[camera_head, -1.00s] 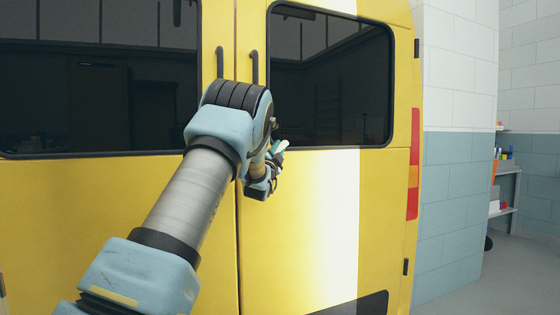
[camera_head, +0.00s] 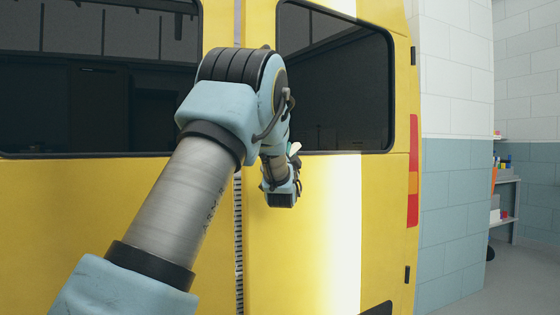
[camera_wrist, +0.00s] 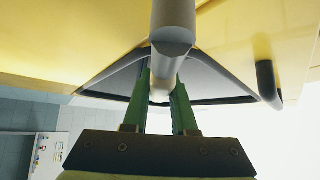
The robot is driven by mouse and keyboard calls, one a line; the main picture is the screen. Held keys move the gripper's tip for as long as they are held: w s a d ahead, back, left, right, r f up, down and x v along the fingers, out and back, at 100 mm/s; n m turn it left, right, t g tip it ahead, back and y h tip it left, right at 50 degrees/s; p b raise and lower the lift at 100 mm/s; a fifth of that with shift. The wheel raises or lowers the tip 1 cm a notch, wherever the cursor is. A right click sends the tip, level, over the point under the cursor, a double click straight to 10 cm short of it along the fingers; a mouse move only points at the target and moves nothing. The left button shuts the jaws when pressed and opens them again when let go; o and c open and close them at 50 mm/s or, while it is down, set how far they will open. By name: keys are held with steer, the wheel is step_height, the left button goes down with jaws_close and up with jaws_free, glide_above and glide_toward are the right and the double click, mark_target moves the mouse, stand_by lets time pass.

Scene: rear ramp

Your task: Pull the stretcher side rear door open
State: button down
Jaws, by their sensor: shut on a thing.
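The right rear door (camera_head: 300,230) of a yellow vehicle stands slightly ajar. A narrow strip of striped edge (camera_head: 239,230) shows between it and the left rear door (camera_head: 120,220). In the wrist view, my gripper (camera_wrist: 162,82) has its green fingers on both sides of a grey bar handle (camera_wrist: 173,30) and is shut on it. A second dark handle (camera_wrist: 268,85) stands free to the right in the wrist view. In the head view my arm hides both handles and my fingers.
Dark windows fill the upper part of both doors. A tiled wall (camera_head: 455,200) stands to the right of the vehicle. Beyond it are shelves with small items (camera_head: 507,185) and open grey floor (camera_head: 470,295).

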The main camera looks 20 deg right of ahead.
steer(key=s+d, duration=0.3)
steer(key=s, duration=0.4)
steer(key=s+d+y, duration=0.1)
steer(key=s+d, duration=0.3)
steer(key=s, duration=0.3)
steer(key=s+d+n, duration=0.1)
steer(key=s+d, duration=0.3)
steer(key=s, duration=0.3)
steer(key=shift+t+y, duration=0.3)
steer(key=shift+y, duration=0.1)
steer(key=c, duration=0.7)
jaws_free()
steer(key=v, duration=1)
steer(key=shift+s+a+f+b, duration=0.15)
steer(key=shift+s+f+b, duration=0.1)
steer(key=shift+s+b, duration=0.1)
